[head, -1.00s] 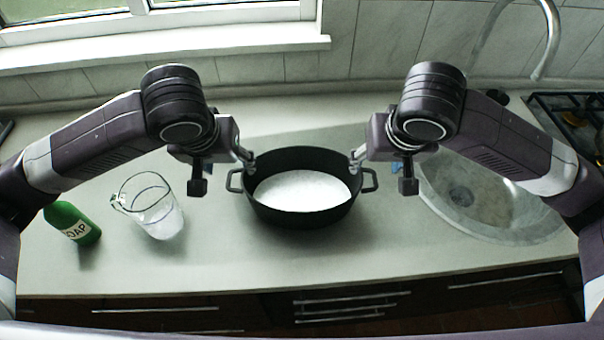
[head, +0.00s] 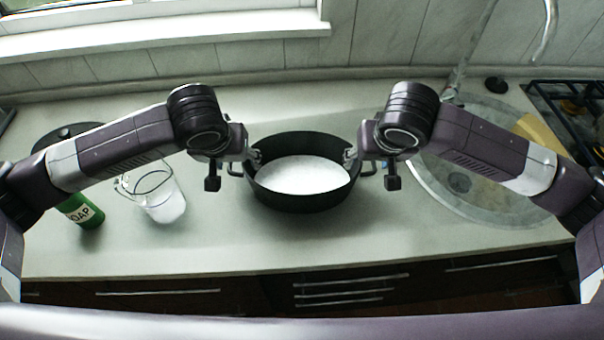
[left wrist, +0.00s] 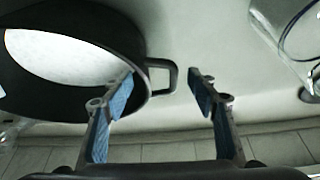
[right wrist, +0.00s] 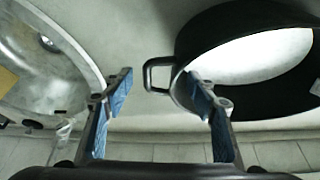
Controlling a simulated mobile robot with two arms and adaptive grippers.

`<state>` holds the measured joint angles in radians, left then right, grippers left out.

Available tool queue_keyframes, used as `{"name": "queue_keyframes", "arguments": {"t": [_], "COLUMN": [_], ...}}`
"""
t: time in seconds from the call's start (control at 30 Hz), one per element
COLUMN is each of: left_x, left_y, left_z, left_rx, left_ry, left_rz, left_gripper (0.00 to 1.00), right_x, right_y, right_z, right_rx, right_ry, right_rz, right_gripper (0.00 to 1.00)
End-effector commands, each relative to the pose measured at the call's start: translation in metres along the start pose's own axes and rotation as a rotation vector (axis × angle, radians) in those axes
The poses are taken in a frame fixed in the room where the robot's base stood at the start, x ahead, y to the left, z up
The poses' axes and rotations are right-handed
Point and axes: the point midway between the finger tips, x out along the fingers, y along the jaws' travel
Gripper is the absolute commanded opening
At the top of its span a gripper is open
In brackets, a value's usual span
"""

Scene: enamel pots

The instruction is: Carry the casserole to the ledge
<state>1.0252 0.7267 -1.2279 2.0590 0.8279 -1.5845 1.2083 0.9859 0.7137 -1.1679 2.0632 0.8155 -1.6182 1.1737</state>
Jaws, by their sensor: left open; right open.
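The casserole (head: 303,200) is a black round pot with a white inside and two side handles, standing on the counter in the head view. My left gripper (head: 243,160) is at its left side, and my right gripper (head: 358,160) is at its right side. In the left wrist view the open fingers (left wrist: 163,75) stand either side of the pot's handle (left wrist: 162,77), apart from it. In the right wrist view the open fingers (right wrist: 158,78) likewise stand around the other handle (right wrist: 152,76). The ledge (head: 165,38) below the window is at the upper left, empty where visible.
Counter in front of the pot is clear.

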Motion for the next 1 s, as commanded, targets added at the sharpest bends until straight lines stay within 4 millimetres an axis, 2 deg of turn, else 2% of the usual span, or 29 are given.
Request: {"name": "queue_keyframes", "arguments": {"t": [0.27,0.73,1.0], "left_x": [0.0007,0.0005,0.0005], "left_y": [0.0001,0.0000,0.0000], "left_z": [0.0002,0.0001,0.0000], "left_rx": [0.001,0.001,0.000], "left_ry": [0.000,0.000,0.000], "left_rz": [0.000,0.000,0.000], "left_gripper": [0.51,0.00,0.00], "right_x": [0.0007,0.0006,0.0006], "right_y": [-0.0002,0.0000,0.0000], "right_z": [0.0003,0.0002,0.0001], "right_rx": [-0.001,0.000,0.000], "right_ry": [-0.001,-0.001,-0.001], "right_rz": [0.000,0.000,0.000], "right_gripper": [0.50,0.00,0.00]}}
